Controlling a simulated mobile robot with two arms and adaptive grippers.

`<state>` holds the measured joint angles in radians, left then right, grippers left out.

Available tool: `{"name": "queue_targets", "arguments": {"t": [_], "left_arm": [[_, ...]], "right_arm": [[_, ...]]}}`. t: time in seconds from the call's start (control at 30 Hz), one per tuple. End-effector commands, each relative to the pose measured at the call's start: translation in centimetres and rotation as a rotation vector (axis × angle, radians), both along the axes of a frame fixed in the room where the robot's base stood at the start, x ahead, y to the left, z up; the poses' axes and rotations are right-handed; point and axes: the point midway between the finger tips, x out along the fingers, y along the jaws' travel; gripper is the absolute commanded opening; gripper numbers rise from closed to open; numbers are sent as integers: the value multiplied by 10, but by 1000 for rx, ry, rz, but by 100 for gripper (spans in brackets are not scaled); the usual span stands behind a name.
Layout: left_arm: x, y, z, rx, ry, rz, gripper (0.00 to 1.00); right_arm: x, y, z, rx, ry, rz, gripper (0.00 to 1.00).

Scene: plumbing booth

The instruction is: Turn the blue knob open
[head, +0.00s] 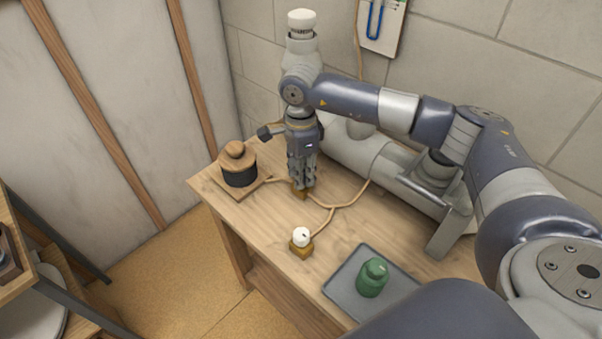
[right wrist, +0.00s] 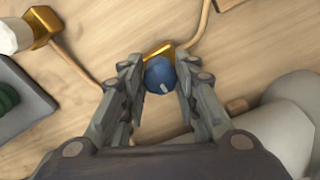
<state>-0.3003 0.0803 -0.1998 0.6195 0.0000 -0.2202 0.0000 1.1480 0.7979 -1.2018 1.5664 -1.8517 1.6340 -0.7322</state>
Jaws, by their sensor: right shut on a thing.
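The blue knob (right wrist: 160,75) sits on a brass valve body (right wrist: 158,51) in the right wrist view, with a pale pointer mark on its face. My right gripper (right wrist: 161,78) has its two fingers around the knob, one on each side, and is shut on it. In the head view my right gripper (head: 301,184) points straight down at the table, over the brass valve body (head: 299,195). The knob is hidden there behind the fingers. My left gripper is in neither view.
A white knob (head: 301,236) on a brass base stands nearer the front. A grey tray (head: 345,288) holds a green container (head: 373,277). A black-and-wood pot (head: 239,170) is at the left; a grey cylinder (head: 355,155) lies behind. Pipes run across the wooden table (head: 262,228).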

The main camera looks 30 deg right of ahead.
Motion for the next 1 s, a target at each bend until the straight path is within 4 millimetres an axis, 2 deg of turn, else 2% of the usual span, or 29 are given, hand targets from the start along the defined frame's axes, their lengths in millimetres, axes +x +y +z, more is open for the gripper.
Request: {"name": "queue_targets", "arguments": {"t": [0.47, 0.5, 0.57, 0.87, 1.0], "left_arm": [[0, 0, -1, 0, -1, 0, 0], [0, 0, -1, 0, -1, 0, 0], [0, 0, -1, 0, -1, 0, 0], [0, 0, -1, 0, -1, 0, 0], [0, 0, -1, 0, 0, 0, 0]], "right_arm": [[1, 0, 2, 1, -4, 11, 5], [1, 0, 2, 1, -4, 11, 35], [1, 0, 1, 1, -4, 11, 49], [0, 0, 1, 0, -1, 11, 50], [1, 0, 8, 1, -3, 11, 50]]}}
